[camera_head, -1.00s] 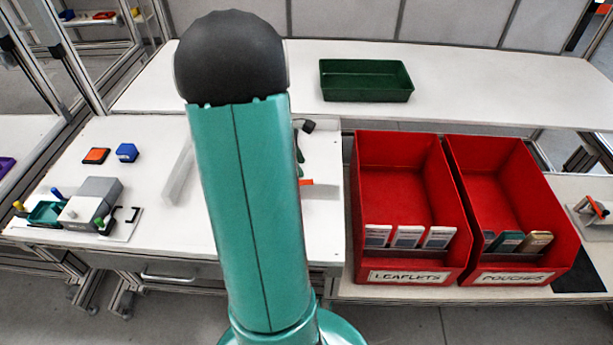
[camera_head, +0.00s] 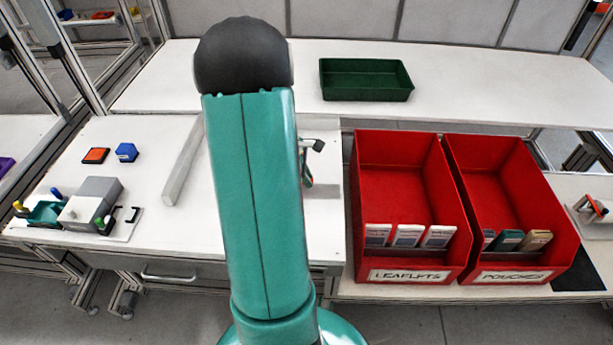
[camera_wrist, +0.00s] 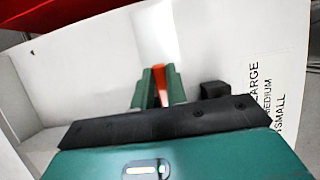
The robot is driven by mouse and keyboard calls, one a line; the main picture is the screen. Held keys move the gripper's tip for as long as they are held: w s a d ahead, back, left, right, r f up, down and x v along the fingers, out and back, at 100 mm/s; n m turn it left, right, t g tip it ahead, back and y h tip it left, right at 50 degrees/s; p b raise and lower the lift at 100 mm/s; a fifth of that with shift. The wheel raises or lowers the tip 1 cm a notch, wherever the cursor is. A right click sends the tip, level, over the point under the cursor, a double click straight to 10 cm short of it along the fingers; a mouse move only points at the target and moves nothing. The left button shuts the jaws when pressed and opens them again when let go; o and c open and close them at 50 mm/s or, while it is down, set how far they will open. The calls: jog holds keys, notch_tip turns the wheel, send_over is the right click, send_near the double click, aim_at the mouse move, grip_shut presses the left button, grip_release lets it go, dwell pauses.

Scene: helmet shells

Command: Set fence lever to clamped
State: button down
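The fence lever is most likely the orange piece (camera_wrist: 176,84) in the wrist view, standing right against the green fingers of my gripper (camera_wrist: 153,88). The fingers are close together. I cannot tell whether the lever is between them or just beside them. A black block (camera_wrist: 214,89) sits right of the orange piece. A white plate (camera_wrist: 268,75) at the right carries the words LARGE, MEDIUM and SMALL. In the head view my gripper (camera_head: 306,168) shows only as a green sliver right of my arm, over the bench; the lever is mostly hidden there.
Red bins labelled LEAFLETS (camera_head: 380,254) and POUCHES (camera_head: 560,230) stand right of the bench. A green tray (camera_head: 366,93) is on the back shelf. A pale bar (camera_head: 183,165), an orange pad (camera_head: 96,155), a blue block (camera_head: 126,152) and a grey device (camera_head: 92,200) lie left of my arm.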

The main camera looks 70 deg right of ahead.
jog(key=shift+s+f+t+y, duration=0.3)
jog(key=shift+f+t, duration=0.2)
jog(key=shift+t, duration=0.5)
jog(key=c, duration=1.4)
grip_release()
notch_tip(320, 180, up, 14)
jog(key=w, duration=0.2)
jog(key=shift+w+a+f, duration=0.2)
jog(key=shift+w+a, duration=0.05)
jog(key=shift+w, duration=0.1)
